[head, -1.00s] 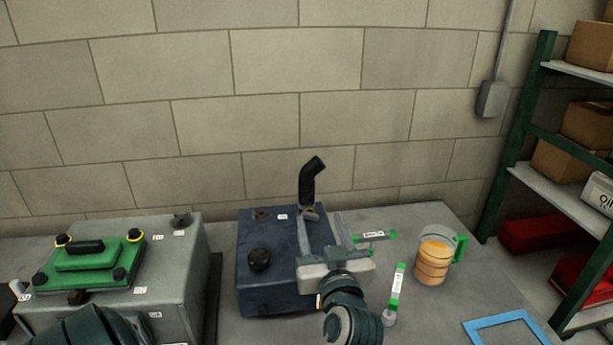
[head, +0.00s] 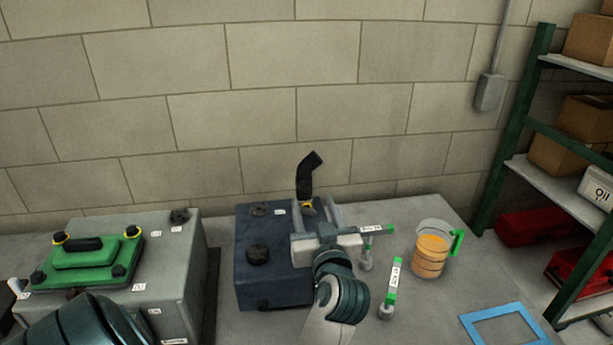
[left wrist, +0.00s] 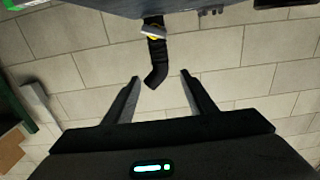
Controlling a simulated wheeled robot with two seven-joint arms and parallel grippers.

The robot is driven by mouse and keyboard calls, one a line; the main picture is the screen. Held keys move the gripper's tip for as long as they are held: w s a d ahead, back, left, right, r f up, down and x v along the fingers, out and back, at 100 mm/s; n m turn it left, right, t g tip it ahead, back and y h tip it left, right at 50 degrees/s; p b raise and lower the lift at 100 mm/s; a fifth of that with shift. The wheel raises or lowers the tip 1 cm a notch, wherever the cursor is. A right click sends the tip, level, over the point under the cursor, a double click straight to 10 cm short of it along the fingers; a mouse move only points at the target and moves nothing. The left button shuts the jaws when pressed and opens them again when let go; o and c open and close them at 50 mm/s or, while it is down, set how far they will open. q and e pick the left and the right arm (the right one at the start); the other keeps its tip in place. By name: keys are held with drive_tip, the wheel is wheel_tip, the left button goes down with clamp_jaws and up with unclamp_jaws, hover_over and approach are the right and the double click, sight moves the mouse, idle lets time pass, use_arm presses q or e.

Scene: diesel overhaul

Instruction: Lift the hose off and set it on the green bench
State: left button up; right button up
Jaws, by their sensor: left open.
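The hose (head: 306,174) is black and bent at its upper end. It stands upright at the back right of a dark blue block (head: 262,290), with a yellow band (head: 307,205) at its foot. My left gripper (head: 322,208) is open just in front of the hose, over the block's right side. In the left wrist view the hose (left wrist: 156,58) lies ahead, in line with the gap between the open fingers (left wrist: 160,77); I cannot tell whether its end is between them. My right gripper is out of view. I cannot make out a green bench.
A grey block (head: 185,270) with a green cover (head: 90,262) stands at left. Right of my gripper are green-ended labelled tools (head: 393,280), a jug of orange liquid (head: 430,258) and a blue frame (head: 475,325). A green-posted shelf (head: 515,130) stands right; a block wall is behind.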

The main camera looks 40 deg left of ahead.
sight(306, 180)
use_arm(q)
drive_tip(key=p+x, duration=0.1)
drive_tip(key=x, duration=0.6)
drive_tip(key=shift+w+a, duration=0.1)
drive_tip(key=shift+w, duration=0.05)
drive_tip(key=shift+p+x, duration=0.85)
drive_tip(key=shift+x, duration=2.05)
clamp_jaws()
